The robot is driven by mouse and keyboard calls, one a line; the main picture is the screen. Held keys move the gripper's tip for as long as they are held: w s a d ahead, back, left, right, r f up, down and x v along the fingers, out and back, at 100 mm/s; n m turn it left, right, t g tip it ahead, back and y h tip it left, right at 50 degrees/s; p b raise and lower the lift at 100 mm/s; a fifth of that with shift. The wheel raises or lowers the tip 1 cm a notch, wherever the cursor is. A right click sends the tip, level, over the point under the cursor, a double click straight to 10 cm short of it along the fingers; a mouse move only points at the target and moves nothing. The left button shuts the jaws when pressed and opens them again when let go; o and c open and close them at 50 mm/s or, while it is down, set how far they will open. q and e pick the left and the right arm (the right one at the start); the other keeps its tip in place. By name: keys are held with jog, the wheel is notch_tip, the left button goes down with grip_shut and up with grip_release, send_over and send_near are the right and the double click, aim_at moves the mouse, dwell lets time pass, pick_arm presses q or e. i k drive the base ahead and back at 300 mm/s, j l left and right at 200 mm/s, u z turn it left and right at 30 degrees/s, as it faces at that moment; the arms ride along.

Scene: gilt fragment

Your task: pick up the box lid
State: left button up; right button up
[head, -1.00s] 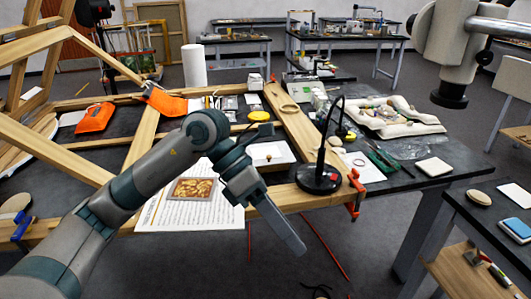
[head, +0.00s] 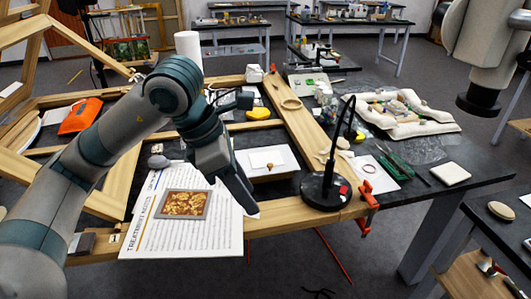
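A white box (head: 262,177) sits among the wooden beams at mid-picture. Its flat white lid (head: 257,159) lies on top and has a small brown knob (head: 270,166). My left gripper (head: 252,208) points down and to the right, just in front and left of the box, over the right edge of a printed sheet. It appears apart from the lid. Only its side shows, so the gap between its fingers cannot be seen. My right gripper is out of view.
A gilt fragment (head: 184,205) lies on the printed sheet (head: 180,242). A black lamp (head: 325,191) stands right of the box. Wooden beams (head: 300,129) surround it. A red clamp (head: 370,195) grips the front right beam. A microscope head (head: 484,70) hangs at upper right.

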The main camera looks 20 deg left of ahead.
aim_at(274, 159)
jog(key=i+j, duration=0.3)
jog(key=i, duration=0.15)
jog(key=i+j, duration=0.3)
jog(key=i, duration=0.15)
